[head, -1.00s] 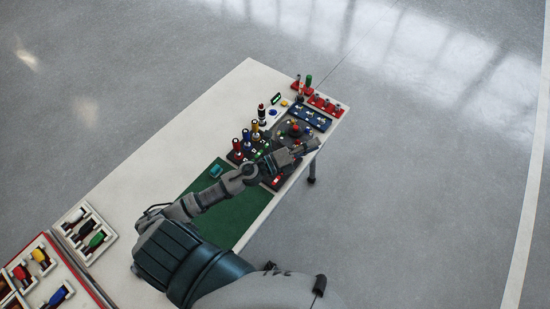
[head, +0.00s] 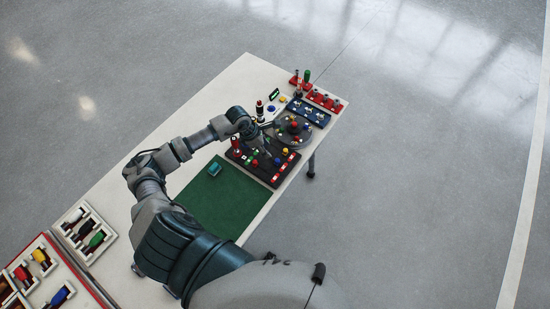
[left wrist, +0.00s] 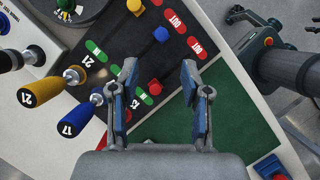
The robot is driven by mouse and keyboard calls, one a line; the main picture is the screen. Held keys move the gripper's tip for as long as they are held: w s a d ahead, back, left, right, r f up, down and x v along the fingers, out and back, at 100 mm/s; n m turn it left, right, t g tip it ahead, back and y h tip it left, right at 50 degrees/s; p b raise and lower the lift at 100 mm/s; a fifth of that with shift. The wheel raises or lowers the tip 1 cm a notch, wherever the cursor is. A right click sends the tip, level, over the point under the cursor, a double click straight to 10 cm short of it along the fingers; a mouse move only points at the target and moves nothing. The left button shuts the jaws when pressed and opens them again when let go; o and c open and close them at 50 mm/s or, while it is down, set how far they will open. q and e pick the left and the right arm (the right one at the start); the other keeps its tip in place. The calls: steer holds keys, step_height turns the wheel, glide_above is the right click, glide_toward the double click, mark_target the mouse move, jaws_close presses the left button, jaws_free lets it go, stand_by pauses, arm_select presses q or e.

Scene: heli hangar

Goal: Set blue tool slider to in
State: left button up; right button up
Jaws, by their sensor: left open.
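The blue tool slider has a blue knob (left wrist: 161,34) on a black panel (left wrist: 128,40) in the left wrist view. The knob sits near a red OUT label, at the end away from the green label of its row. My left gripper (left wrist: 158,66) is open, with nothing between its fingers. Its fingertips are just short of the blue knob, one to each side in the picture. In the head view my left gripper (head: 262,150) hangs over the panel, and my arm hides part of the panel's back edge.
A red knob (left wrist: 155,87) sits by a green label between the fingers' line of view. A blue handle (left wrist: 78,119) and a yellow handle (left wrist: 42,92) stand close on the left. A green mat (head: 228,200) lies beside the panel. A round dial (head: 294,129) stands beyond.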

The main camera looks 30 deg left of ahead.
mark_target(277, 160)
arm_select(q)
steer(key=x, duration=0.9)
steer(key=shift+w+d+f, duration=0.1)
steer(key=shift+d+f, duration=0.1)
steer(key=shift+f, duration=0.1)
steer(key=shift+w+f, duration=0.1)
steer(key=shift+f, duration=0.25)
steer(key=shift+d, duration=0.1)
jaws_close()
